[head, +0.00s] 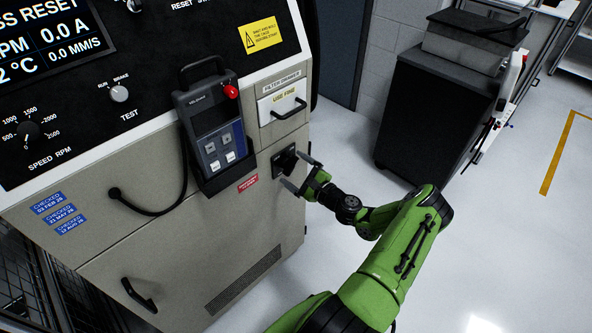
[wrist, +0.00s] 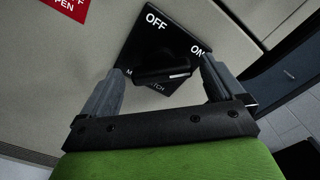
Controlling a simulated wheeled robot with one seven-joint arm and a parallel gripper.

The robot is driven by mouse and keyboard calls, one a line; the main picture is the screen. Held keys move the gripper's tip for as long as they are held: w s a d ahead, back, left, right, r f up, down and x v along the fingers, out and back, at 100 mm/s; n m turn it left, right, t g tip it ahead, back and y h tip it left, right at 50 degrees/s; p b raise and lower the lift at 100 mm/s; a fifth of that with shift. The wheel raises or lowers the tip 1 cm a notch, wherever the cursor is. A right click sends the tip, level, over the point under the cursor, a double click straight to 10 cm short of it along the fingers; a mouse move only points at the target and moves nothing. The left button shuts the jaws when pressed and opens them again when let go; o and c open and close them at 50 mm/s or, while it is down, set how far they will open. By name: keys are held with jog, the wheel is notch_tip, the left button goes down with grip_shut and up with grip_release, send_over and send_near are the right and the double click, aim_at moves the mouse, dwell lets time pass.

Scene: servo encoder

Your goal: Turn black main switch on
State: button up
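The black main switch (head: 285,160) is on the front panel of the beige machine, low at its right side. In the wrist view its black plate carries the white words OFF and ON, with a dark knob (wrist: 165,73) in the middle. The knob's white mark lies toward the right, below the word ON; which position it is set to I cannot tell for sure. My gripper (head: 300,172) is open in front of the switch. In the wrist view its two fingers (wrist: 160,85) stand apart on either side of the knob, with gaps visible. Part of the lower label is hidden.
A handheld pendant (head: 215,125) hangs left of the switch, its cable looping down. A filter drawer (head: 283,100) with a handle is just above. A red label (head: 248,183) is to the left. A dark cabinet (head: 435,115) stands at right; the floor between is clear.

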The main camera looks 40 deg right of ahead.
jog(key=shift+s, duration=0.1)
jog(key=s+p, duration=0.1)
jog(key=s, duration=1.4)
jog(key=shift+s+d+p, duration=0.2)
jog(key=shift+s+p, duration=0.1)
jog(key=shift+p, duration=0.1)
